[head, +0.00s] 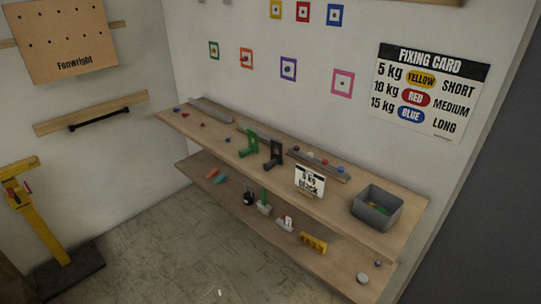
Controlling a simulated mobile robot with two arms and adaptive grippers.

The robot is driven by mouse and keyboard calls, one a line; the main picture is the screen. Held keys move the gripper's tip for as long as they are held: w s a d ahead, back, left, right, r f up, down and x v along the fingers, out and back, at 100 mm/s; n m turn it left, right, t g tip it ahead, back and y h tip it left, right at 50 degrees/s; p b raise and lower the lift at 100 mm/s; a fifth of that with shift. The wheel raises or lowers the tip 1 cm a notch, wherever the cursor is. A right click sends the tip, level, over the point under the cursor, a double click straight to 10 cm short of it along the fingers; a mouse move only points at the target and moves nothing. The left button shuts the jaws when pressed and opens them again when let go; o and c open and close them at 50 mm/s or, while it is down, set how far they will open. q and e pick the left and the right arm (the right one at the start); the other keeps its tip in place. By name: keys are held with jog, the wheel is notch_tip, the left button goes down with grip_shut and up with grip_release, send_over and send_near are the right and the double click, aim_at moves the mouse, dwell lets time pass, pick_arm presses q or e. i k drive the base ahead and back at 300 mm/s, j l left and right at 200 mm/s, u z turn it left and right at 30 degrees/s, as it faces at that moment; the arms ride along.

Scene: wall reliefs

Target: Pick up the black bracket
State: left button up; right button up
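The black bracket (276,152) stands upright on the upper wooden shelf (225,149), near its middle. A green bracket (250,143) stands just to its left. A small white card (309,181) reading "5 kg" and, less clearly, "black" stands to its right. Nothing is touching the black bracket from my side. Neither of my grippers shows in the head view.
A grey bin (377,207) stands at the shelf's right end. Small coloured pieces lie along the shelf. A lower shelf (335,262) holds several objects. A yellow stand (45,225) is at left. The floor (150,245) before the shelves looks clear.

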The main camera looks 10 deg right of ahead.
aim_at(276, 158)
jog(key=i+j+z, duration=0.15)
jog(key=z, duration=0.4)
jog(key=i+j+z, duration=0.1)
jog(key=j, duration=0.2)
jog(key=i+j+z, duration=0.1)
jog(key=i+j, duration=0.15)
jog(key=i+j+z, duration=0.1)
jog(key=j, duration=0.3)
jog(key=i+j+z, duration=0.1)
jog(key=j, duration=0.25)
jog(key=i+j+z, duration=0.15)
jog(key=j, duration=0.2)
jog(key=i+j+z, duration=0.1)
jog(key=j, duration=0.3)
